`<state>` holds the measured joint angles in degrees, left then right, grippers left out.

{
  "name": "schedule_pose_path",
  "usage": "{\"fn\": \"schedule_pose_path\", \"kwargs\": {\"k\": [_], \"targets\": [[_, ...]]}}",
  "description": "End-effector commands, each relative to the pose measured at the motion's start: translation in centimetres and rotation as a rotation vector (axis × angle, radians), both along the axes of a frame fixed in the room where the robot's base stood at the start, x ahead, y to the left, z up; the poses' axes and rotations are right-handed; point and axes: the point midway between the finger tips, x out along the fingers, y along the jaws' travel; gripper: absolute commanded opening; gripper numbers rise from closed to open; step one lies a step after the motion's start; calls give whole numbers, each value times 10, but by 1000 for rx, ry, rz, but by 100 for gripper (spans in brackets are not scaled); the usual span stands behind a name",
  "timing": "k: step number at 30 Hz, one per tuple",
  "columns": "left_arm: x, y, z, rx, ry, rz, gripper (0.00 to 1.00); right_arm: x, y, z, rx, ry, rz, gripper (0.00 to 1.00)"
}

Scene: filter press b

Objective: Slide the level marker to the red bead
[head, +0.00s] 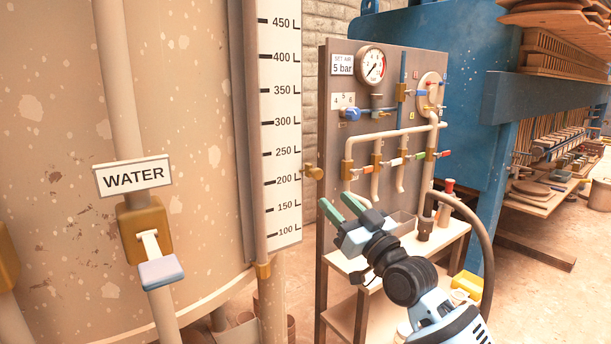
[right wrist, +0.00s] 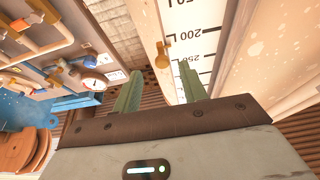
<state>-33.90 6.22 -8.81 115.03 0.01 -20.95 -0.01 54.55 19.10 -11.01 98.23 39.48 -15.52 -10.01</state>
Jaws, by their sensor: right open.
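The level marker, a brass knob (head: 314,173), sits at the right edge of the white litre scale (head: 281,110), about level with the 200 L mark. The knob (right wrist: 162,54) also shows in the right wrist view, ahead of the fingers and beside the 200 mark. My right gripper (head: 340,203) has green fingers, spread open and empty, below and right of the knob in the head view. In the right wrist view the gripper (right wrist: 160,88) is apart from the knob. I cannot make out a red bead in either view. My left gripper is not in view.
A large speckled tank (head: 60,200) with a WATER valve (head: 148,230) stands left. A panel with a pressure gauge (head: 371,66), pipes and coloured valves is behind my right gripper, above a small table (head: 345,262). A blue press (head: 460,50) stands behind.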

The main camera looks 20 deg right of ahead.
Motion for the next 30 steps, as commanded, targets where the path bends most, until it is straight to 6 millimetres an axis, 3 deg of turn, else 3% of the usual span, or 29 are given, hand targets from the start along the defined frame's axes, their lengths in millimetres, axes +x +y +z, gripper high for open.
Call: {"fn": "schedule_pose_path", "kwargs": {"k": [3,13,30], "targets": [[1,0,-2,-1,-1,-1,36,2,-2,15,5,-25,4,42],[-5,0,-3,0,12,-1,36,9,1,23,6,-31,6,42],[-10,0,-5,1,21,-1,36,66,21,46,4,-29,4,42]]}}
